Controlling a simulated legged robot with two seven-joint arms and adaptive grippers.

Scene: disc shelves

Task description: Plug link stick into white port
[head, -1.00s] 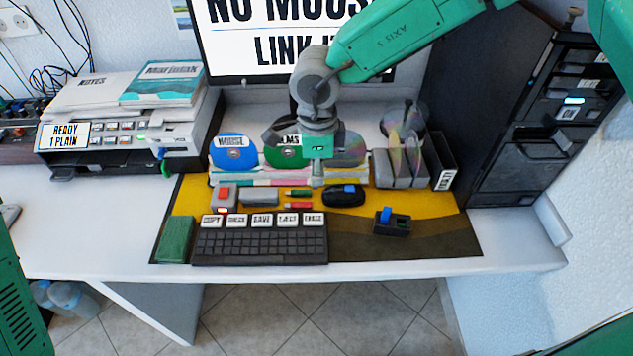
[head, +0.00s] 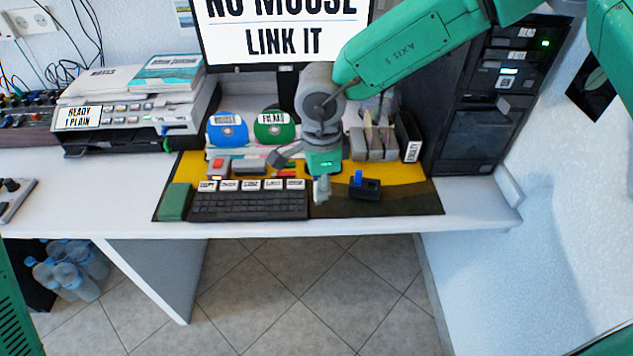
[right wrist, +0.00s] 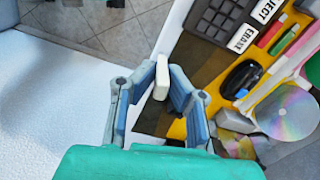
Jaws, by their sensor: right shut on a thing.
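The dark tower (head: 485,120) at the right has several slots and panels; I cannot tell which opening is the white port. My left gripper is out of view.
The keyboard (head: 250,208) and a green block (head: 175,203) lie on the mat. The black mouse (right wrist: 243,77) lies close by in the wrist view. Discs in racks, a printer (head: 135,115) and a monitor (head: 285,35) stand behind. The front desk strip is clear.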

